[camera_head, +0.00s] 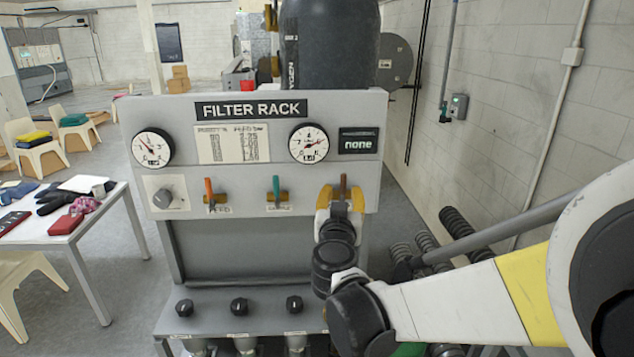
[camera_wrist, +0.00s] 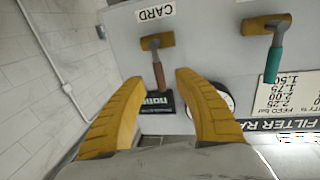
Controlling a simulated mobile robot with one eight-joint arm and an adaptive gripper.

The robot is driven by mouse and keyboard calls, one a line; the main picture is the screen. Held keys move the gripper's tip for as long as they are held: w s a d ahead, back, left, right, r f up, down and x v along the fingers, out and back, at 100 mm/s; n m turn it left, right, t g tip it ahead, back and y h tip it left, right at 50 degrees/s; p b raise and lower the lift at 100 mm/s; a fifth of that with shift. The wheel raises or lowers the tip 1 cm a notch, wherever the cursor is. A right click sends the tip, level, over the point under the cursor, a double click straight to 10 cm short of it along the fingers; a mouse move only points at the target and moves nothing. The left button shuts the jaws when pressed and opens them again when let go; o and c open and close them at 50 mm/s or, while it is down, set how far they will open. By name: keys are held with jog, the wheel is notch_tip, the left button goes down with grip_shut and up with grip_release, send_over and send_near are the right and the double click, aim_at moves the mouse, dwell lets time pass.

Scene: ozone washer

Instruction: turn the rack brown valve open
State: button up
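The brown valve shows in the head view at the right of the rack panel, its brown lever (camera_head: 343,186) pointing up. In the upside-down wrist view, the brown lever (camera_wrist: 159,75) extends from a brass body (camera_wrist: 157,41), close to upright and slightly tilted. My gripper (camera_head: 340,194) is in front of this valve and hides its body in the head view. Its yellow fingers (camera_wrist: 159,77) are spread, one on each side of the lever, with visible gaps. Whether the lever reaches in depth between the fingertips is hard to tell.
A green-levered valve (camera_head: 276,188) and an orange-levered valve (camera_head: 210,190) sit left on the filter rack panel (camera_head: 230,172), beside a grey knob (camera_head: 162,198). Gauges are above; black knobs (camera_head: 239,305) are on the lower ledge. A white wall (camera_head: 500,120) stands right.

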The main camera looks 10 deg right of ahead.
aim_at(343, 187)
jog(key=x, duration=0.4)
jog(key=shift+w, duration=0.15)
grip_shut()
